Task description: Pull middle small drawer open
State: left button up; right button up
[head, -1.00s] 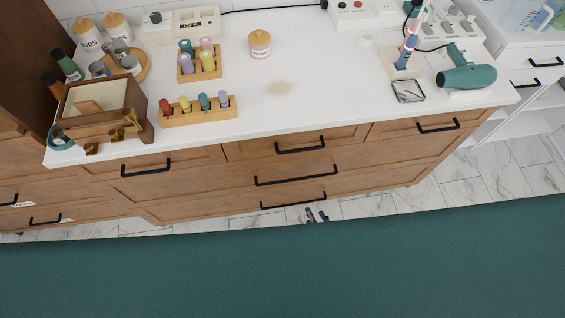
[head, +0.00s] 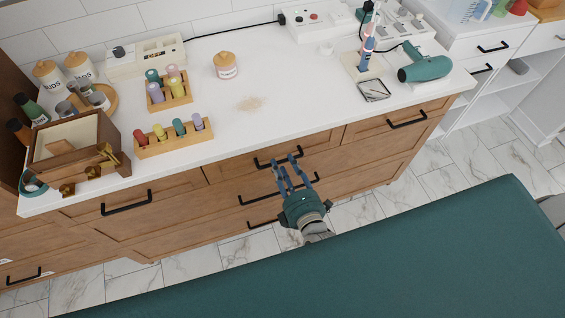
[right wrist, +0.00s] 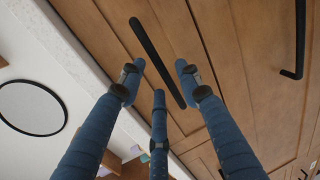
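The middle small drawer (head: 314,147) is in the top row of the wooden vanity, between a left and a right small drawer, and its front looks flush. Its black bar handle (head: 263,163) also shows in the right wrist view (right wrist: 150,48). My right gripper (head: 287,165) is in front of this drawer with its fingers reaching up to the handle. In the right wrist view its blue fingers (right wrist: 159,76) are spread apart, with the handle running through the gap between them. I cannot tell whether they touch it. My left gripper is out of view.
Two lower handles sit below, the upper one (head: 243,201) close to my right gripper. On the white countertop (head: 300,88) are a wooden box (head: 55,150), bottle racks (head: 172,145), a lidded jar (head: 226,68) and a teal hair dryer (head: 425,68).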

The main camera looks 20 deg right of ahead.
jog(key=shift+w+f, duration=0.2)
jog(key=shift+w, duration=0.55)
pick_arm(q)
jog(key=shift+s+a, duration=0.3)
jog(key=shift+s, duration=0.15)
pick_arm(e)
grip_shut()
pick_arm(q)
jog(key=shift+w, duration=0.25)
